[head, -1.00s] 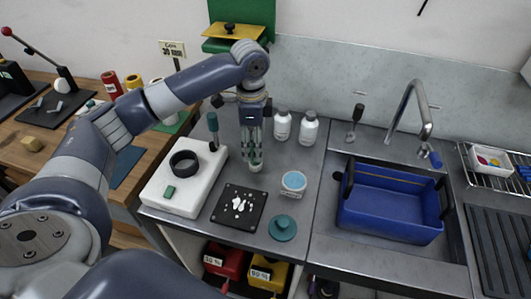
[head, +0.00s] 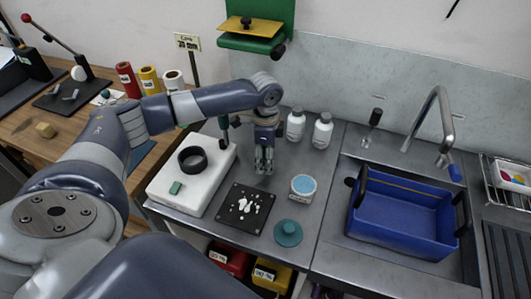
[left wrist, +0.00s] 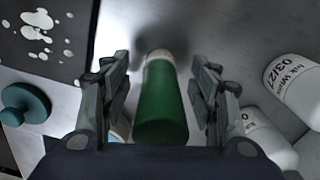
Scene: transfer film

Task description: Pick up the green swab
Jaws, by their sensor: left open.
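The green swab (left wrist: 160,108) shows in the left wrist view as a thick green cylinder with a pale end. It lies between the two spread fingers of my left gripper (left wrist: 164,80), with a gap on each side. In the head view my left gripper (head: 264,166) points down, low over the steel counter, and its fingers hide most or all of the swab. My right gripper is not in view.
Two white bottles (head: 322,132) stand right of my gripper. A jar with blue contents (head: 303,187), a teal lid (head: 288,233) and a black plate with white flakes (head: 236,212) lie in front. A white slab (head: 207,193) is left. A blue tub (head: 400,245) sits in the sink.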

